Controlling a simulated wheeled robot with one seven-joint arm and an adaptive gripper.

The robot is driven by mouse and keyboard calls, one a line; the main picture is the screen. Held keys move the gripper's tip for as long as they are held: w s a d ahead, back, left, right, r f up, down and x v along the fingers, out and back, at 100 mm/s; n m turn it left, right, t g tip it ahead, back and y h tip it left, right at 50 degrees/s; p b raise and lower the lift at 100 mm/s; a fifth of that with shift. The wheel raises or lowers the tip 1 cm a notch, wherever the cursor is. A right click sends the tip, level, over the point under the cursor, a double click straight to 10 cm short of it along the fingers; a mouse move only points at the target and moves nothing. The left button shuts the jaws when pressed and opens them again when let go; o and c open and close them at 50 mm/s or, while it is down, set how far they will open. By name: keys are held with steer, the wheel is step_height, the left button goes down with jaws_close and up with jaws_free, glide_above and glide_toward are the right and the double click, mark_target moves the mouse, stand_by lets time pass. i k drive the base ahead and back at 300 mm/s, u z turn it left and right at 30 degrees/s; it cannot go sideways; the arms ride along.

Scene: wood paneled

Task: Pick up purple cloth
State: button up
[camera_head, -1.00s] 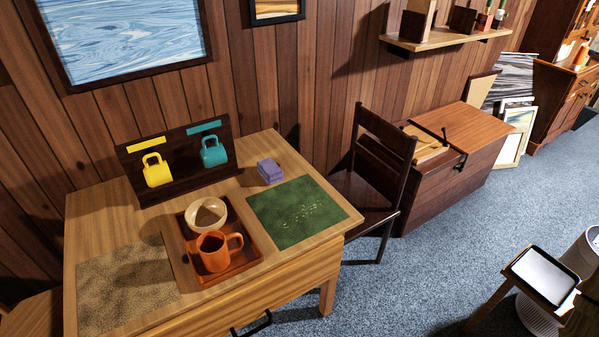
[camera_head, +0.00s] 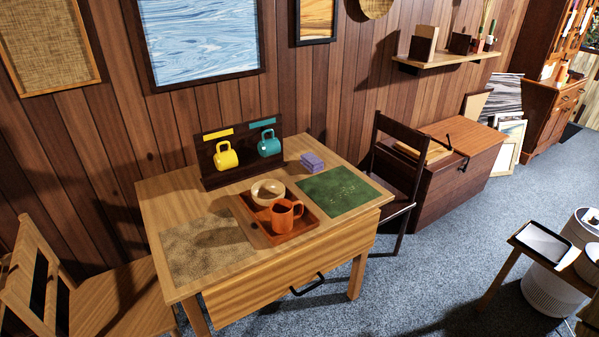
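The purple cloth (camera_head: 312,162) is a small folded stack. It lies on the wooden table (camera_head: 160,208) near its back right edge, just behind the green mat and to the right of the mug rack. Nothing covers it. My gripper is not in view.
The table also holds a rack (camera_head: 213,174) with yellow and teal mugs, a tray (camera_head: 270,238) with a bowl (camera_head: 267,192) and orange mug (camera_head: 285,216), a green mat (camera_head: 338,192) and a speckled mat (camera_head: 207,247). Chairs stand left (camera_head: 95,290) and right (camera_head: 398,178). Carpet (camera_head: 420,275) is open in front.

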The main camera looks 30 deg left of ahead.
mark_target(313, 163)
steer(key=u, duration=1.2)
